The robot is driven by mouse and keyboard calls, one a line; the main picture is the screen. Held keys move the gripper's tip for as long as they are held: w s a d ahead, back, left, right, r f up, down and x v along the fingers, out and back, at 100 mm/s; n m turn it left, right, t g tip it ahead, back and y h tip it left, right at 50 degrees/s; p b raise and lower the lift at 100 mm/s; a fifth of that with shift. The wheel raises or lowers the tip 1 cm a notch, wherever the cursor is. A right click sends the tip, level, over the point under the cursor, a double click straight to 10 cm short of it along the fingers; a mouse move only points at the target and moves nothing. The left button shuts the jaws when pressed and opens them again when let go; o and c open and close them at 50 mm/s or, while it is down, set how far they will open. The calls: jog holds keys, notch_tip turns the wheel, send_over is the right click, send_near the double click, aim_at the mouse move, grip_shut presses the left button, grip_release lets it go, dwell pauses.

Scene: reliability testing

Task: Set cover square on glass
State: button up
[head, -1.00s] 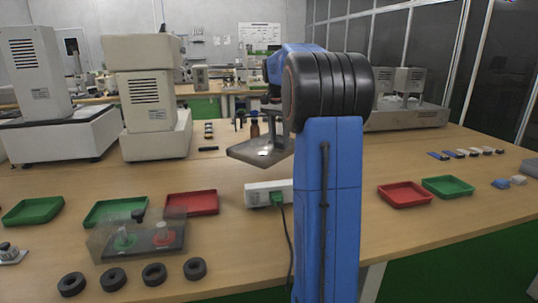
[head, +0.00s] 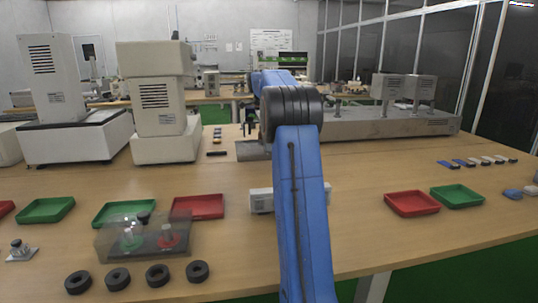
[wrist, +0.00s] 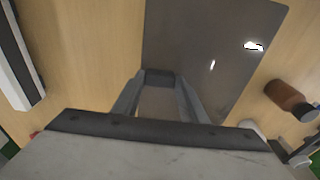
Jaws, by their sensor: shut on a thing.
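A flat, glossy dark-grey plate, which looks like the cover (wrist: 215,50), fills the upper middle of the wrist view, with bright reflections on it. My gripper (wrist: 158,82) is shut on it near its edge. In the head view only a grey piece of the cover (head: 252,150) shows left of my arm; my gripper there is hidden behind the arm. I cannot make out for certain which thing is the glass.
Several black rings (head: 118,279) lie along the front edge. Red (head: 198,207) and green (head: 123,213) trays stand behind the clear box. A white block (head: 260,201) stands beside my arm. A brown bottle (wrist: 287,97) lies close right of the cover in the wrist view.

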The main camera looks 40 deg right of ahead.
jog(key=shift+f, duration=2.45)
jog(key=shift+f, duration=0.1)
jog(key=o, duration=1.2)
jog(key=shift+c, duration=0.2)
